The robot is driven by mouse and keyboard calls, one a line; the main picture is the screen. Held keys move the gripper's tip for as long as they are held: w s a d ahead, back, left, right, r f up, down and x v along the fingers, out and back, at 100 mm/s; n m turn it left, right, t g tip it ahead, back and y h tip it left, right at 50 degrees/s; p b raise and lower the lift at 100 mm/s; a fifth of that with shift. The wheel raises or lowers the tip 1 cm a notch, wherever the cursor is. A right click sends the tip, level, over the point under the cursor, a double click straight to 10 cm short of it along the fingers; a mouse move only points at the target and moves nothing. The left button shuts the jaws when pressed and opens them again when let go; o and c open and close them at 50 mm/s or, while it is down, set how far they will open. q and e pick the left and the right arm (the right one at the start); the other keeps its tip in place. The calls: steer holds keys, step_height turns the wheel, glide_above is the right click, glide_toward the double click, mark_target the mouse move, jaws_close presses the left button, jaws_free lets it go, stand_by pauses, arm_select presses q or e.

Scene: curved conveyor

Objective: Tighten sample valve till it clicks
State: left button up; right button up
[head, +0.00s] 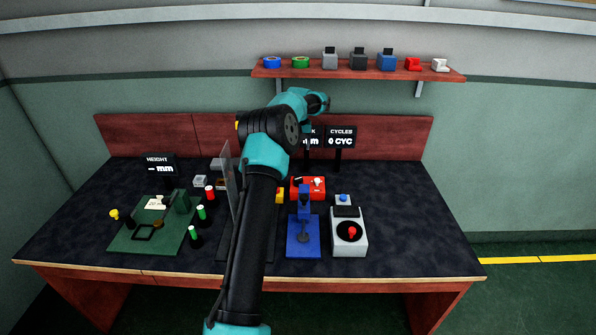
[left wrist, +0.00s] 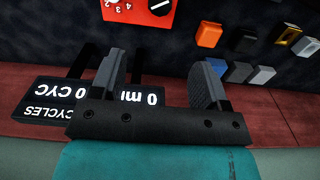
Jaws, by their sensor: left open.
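A red box with a numbered dial and a black knob (left wrist: 160,6) shows at the top of the left wrist view, cut off by the edge. In the head view a red box (head: 299,190) stands mid-table behind a blue stand. A grey unit (head: 340,247) at the right carries a red knob (head: 351,231) on a black disc. No label reads "sample valve", so I cannot tell which one it is. My left gripper (left wrist: 160,65) is open and empty, above the back of the table near the displays, apart from the red box. My right gripper is not in view.
Displays (head: 341,137) stand at the back, one reading 0 CYC. A blue stand (head: 303,246), a clear upright panel (head: 234,190) and a green board (head: 125,243) occupy the table. Several small blocks (left wrist: 209,34) lie at the wrist view's right. The table's right end is clear.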

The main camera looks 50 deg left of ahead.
mark_target(298, 178)
arm_select(q)
steer(key=n, duration=0.3)
steer(key=shift+a, duration=0.1)
steer(key=shift+f, duration=0.1)
step_height(298, 178, down, 17)
steer(key=shift+f, duration=0.1)
stand_by(0.8)
steer(key=c, duration=0.9)
